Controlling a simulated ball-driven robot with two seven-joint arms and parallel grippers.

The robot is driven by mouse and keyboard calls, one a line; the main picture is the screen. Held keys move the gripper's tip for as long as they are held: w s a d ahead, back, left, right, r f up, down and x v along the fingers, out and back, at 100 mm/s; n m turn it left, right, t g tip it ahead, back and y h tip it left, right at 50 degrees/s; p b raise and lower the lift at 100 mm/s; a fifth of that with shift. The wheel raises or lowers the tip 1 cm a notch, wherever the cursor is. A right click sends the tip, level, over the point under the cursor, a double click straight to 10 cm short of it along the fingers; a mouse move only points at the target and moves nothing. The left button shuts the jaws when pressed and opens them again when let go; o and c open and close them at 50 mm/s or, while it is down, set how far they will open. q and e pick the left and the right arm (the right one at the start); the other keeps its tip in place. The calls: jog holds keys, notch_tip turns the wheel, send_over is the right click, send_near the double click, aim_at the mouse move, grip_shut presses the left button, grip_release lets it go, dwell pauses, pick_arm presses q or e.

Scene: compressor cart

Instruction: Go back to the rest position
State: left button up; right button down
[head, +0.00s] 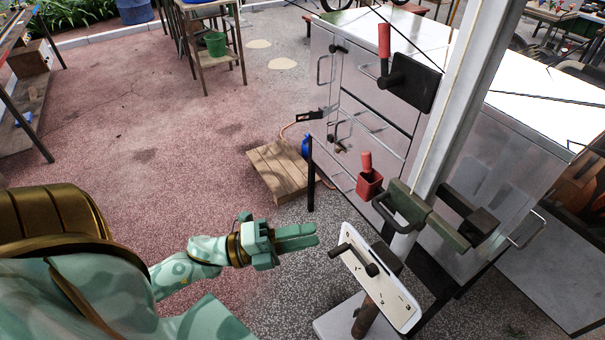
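My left gripper (298,237) is near the picture's middle, on the green arm coming in from the lower left. Its two fingers point right and lie close together, with nothing seen between them. It is in free air, to the left of a white panel (378,278) with a dark handle, and apart from it. My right gripper is not in view.
A metal cabinet (365,135) with a red-handled lever (384,45) stands at right. A wooden pallet (280,170) lies on the floor. The left floor is clear.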

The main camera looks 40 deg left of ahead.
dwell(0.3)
pick_arm(q)
jog(key=a+f+n+y, duration=0.5)
jog(key=f+n, duration=0.1)
jog(key=f, duration=0.3)
jog(key=a+f+n+y, duration=0.5)
jog(key=f+n, duration=0.1)
jog(key=f, duration=0.3)
jog(key=s+a+f+n+g+y, duration=0.1)
jog(key=s+f+n+g+y, duration=0.2)
jog(key=f, duration=0.4)
jog(key=s+a+f+n+g, duration=0.1)
jog(key=s+a+f+n, duration=0.15)
jog(key=s+f, duration=0.3)
jog(key=s+d+f+n+g+y, duration=0.1)
jog(key=s+d+f+n+g, duration=0.2)
jog(key=s+f, duration=0.5)
jog(key=s+d+f+n+g+y, duration=0.15)
jog(key=s+f+g, duration=0.3)
jog(key=s, duration=0.45)
jog(key=s+d+f+n+g+h, duration=0.1)
jog(key=s+d+f+g+h, duration=0.1)
jog(key=s+d+f, duration=0.2)
jog(key=s+d, duration=0.3)
jog(key=d, duration=0.1)
jog(key=shift+s+n, duration=0.2)
jog(key=shift+n, duration=0.2)
